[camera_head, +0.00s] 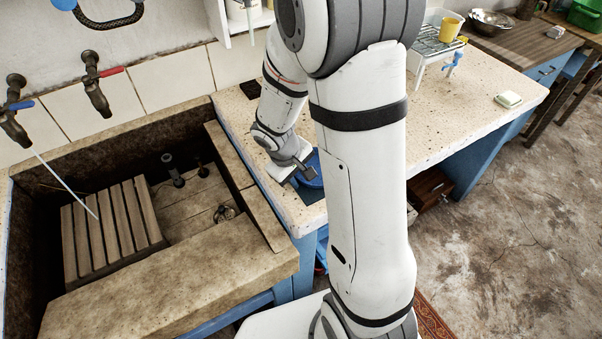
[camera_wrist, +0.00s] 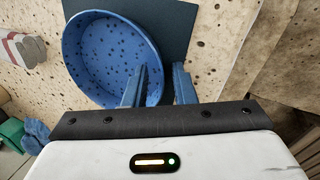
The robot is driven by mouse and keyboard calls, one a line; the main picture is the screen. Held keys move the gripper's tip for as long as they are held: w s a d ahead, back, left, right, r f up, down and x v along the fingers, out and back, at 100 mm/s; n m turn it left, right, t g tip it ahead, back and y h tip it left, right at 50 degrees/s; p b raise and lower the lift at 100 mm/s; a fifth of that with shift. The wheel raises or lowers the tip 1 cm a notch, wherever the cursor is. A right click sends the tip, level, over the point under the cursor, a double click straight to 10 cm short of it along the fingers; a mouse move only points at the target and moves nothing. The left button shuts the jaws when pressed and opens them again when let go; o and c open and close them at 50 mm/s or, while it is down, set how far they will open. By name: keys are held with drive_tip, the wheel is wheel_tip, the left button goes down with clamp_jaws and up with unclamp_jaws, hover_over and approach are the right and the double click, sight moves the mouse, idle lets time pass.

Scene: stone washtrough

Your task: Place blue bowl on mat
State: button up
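The blue bowl (camera_wrist: 95,50) with dark speckles shows from above in the wrist view. A dark blue-grey mat (camera_wrist: 180,22) lies partly under its right side in that view; the bowl's left part reaches beyond the mat. In the head view the bowl (camera_head: 313,180) and the mat (camera_head: 312,195) are partly hidden behind my arm. My gripper (camera_wrist: 159,86) is open at the bowl's rim. One finger overlaps the bowl's inside and the other is outside, with a gap between. I cannot tell whether a finger touches the rim.
The speckled counter (camera_head: 455,100) carries a rack (camera_head: 432,45), a yellow cup (camera_head: 451,29) and a soap bar (camera_head: 508,99). A metal bowl (camera_head: 490,20) stands on the wooden table behind. The stone trough (camera_head: 170,295) with a slatted board (camera_head: 110,230) lies left of my arm.

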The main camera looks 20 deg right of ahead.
drive_tip(key=shift+r+p, duration=0.35)
drive_tip(key=shift+r, duration=0.25)
drive_tip(key=p+v, duration=0.1)
drive_tip(key=v, duration=1)
drive_tip(key=s+r+m+y, duration=0.1)
drive_tip(key=s+r+m, duration=0.1)
drive_tip(key=s, duration=0.4)
drive_tip(key=s+r+m+t+y, duration=0.1)
drive_tip(key=s+r+m+y, duration=0.1)
drive_tip(key=s+r, duration=0.3)
drive_tip(key=shift+s+d+r+m, duration=0.25)
drive_tip(key=shift+s+d+m, duration=0.15)
drive_tip(key=shift+s, duration=0.65)
